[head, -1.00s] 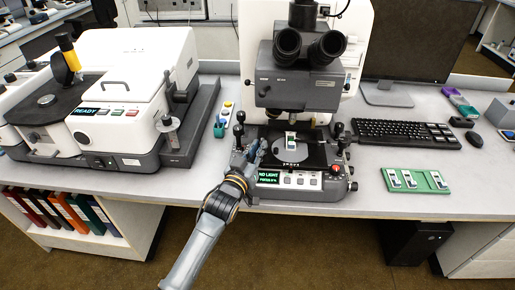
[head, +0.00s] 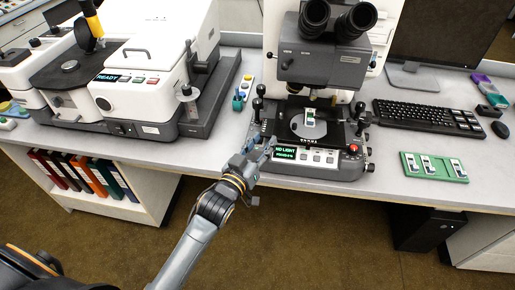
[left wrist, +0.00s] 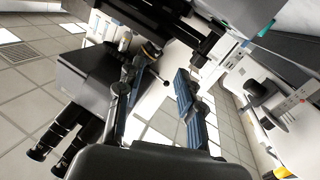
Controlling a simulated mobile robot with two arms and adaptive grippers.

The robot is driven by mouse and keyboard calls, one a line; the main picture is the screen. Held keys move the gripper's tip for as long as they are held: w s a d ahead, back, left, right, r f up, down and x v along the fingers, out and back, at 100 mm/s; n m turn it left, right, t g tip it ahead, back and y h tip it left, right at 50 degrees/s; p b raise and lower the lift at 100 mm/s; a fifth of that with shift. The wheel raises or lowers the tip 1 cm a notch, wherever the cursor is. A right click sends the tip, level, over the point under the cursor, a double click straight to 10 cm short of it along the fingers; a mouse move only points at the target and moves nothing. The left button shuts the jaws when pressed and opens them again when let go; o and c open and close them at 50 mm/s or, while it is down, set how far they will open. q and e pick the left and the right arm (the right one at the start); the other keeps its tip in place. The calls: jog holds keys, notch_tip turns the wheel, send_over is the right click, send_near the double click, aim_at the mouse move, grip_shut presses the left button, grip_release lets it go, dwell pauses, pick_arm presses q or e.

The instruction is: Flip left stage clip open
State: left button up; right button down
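The infrared microscope (head: 322,62) stands at the back of the bench in the head view. Its black stage (head: 292,128) carries a pale round plate with a green and white slide holder (head: 310,117) on it. The stage clips are too small to make out, so I cannot tell whether the left one is open or shut. My left gripper (head: 257,149) is just left of the "NO LIGHT" display (head: 286,152), in front of the stage's left side. In the left wrist view its two blue-padded fingers (left wrist: 158,76) stand apart with nothing between them. My right gripper is not in view.
Black knobs (head: 258,104) stand left of the stage, close to my left gripper. A teal and yellow button unit (head: 242,93) lies left of the microscope. A green slide tray (head: 433,167) and keyboard (head: 428,116) are to the right. The bench front between is clear.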

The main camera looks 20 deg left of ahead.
pick_arm(q)
jog(key=s, duration=0.2)
jog(key=shift+s+a, duration=0.25)
jog(key=shift+s, duration=0.15)
jog(key=s+a+f+g+y, duration=0.1)
jog(key=s+f+g, duration=0.25)
jog(key=f, duration=0.85)
jog(key=s+a+f+m+g, duration=0.15)
jog(key=s+f, duration=0.35)
jog(key=f, duration=0.7)
jog(key=s+f+g+y, duration=0.1)
jog(key=s+f+g, duration=0.3)
jog(key=f, duration=0.9)
jog(key=s+a+f+g, duration=0.1)
jog(key=s+f+g, duration=0.1)
jog(key=s+f, duration=0.4)
jog(key=s+a+f+g, duration=0.2)
jog(key=s+f, duration=0.4)
jog(key=s, duration=1)
jog(key=s+a+f+m+g+y, duration=0.1)
jog(key=s+a+f+g, duration=0.1)
jog(key=s+f, duration=0.4)
jog(key=s+g, duration=0.1)
jog(key=s, duration=0.4)
jog(key=shift+f+g, duration=0.35)
jog(key=shift+g, duration=0.05)
jog(key=shift+w, duration=0.1)
